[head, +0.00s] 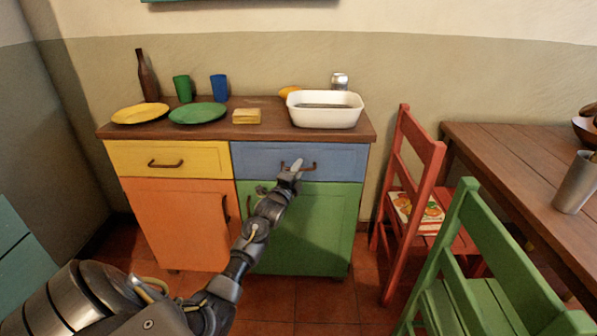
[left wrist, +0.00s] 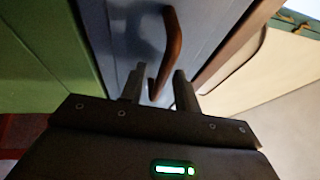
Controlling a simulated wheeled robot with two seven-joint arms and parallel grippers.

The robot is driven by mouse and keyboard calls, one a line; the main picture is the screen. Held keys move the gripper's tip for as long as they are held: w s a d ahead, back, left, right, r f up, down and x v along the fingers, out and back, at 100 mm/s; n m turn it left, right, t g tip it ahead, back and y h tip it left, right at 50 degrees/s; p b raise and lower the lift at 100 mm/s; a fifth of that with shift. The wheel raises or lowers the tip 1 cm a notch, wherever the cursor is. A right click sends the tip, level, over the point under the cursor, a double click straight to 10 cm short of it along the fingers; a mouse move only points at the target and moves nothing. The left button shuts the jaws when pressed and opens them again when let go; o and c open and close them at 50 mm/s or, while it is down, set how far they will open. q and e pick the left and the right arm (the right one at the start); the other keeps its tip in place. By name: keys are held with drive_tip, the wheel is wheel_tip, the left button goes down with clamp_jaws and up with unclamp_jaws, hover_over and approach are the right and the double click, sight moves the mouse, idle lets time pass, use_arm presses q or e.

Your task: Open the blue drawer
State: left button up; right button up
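The blue drawer (head: 262,160) is at the upper right of the cabinet, and its front looks flush with the yellow drawer beside it, so it appears closed. Its curved brown handle (head: 309,167) is partly covered by my left gripper (head: 294,165). In the left wrist view the blue front (left wrist: 140,40) fills the middle, and the handle (left wrist: 172,45) runs down to between the two fingertips. My left gripper (left wrist: 158,84) is open, its fingers apart with the handle's lower end between them; I cannot tell whether they touch it. My right gripper is not in view.
Below is a green cabinet door (head: 310,225). The countertop (head: 262,135) holds a white basin (head: 325,117), plates and cups. A red chair (head: 428,150) stands close to the cabinet's right side, with a green chair (head: 490,240) nearer. Tiled floor shows in front.

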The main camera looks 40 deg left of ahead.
use_arm(q)
drive_tip(key=shift+w, duration=0.25)
clamp_jaws()
